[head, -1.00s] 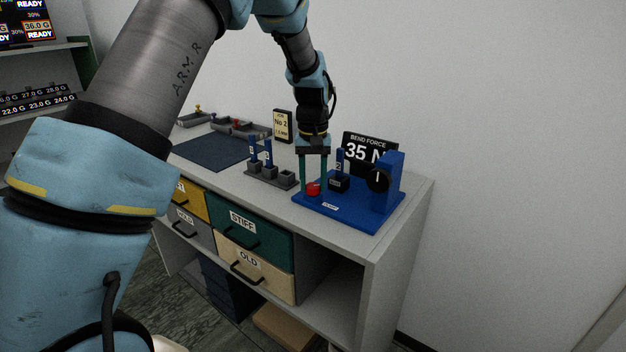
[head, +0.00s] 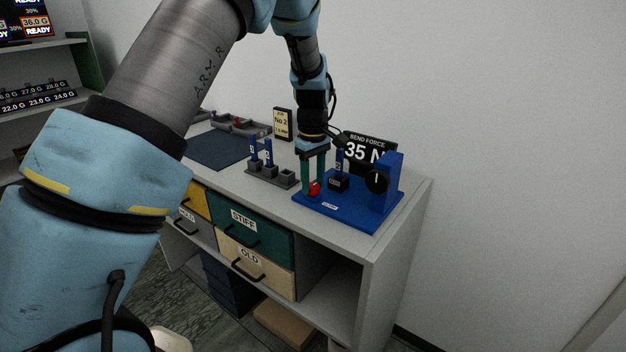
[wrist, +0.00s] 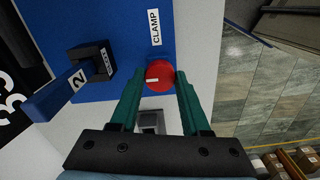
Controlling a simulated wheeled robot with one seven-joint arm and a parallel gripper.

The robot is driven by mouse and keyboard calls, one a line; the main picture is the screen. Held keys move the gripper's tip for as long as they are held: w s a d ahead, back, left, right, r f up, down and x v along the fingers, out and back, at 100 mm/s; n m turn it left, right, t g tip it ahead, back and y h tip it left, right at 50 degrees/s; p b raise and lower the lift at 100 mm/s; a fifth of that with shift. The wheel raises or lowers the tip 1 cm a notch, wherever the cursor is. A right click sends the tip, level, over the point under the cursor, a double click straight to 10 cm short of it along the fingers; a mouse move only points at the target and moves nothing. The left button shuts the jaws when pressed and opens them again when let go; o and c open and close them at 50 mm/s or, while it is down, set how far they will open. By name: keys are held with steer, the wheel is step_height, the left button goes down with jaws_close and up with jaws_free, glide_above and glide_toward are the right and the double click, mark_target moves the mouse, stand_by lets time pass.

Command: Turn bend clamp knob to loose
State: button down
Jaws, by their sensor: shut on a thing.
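The red clamp knob (head: 314,188) sits on the front left corner of the blue press base (head: 350,215). In the wrist view the knob (wrist: 160,76) is round, with a pale pointer mark, beside a white CLAMP label (wrist: 155,27). My gripper (head: 313,188) points down with its two green fingers on either side of the knob. In the wrist view the fingertips (wrist: 160,82) are shut on it. A blue strip marked 2 (wrist: 76,80) stands in the black clamp block (head: 338,183) behind the knob.
A black dial (head: 377,181) on a blue upright is at the base's right. The force display (head: 366,147) reads 35 N behind it. A grey rack (head: 270,173) with blue strips stands left of the press. A dark blue mat (head: 218,150) lies farther left.

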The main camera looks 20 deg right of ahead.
mark_target(313, 186)
stand_by(0.3)
steer(key=shift+c, duration=1.9)
jaws_free()
step_height(313, 186, up, 11)
steer(key=b, duration=0.2)
steer(key=shift+f, duration=0.1)
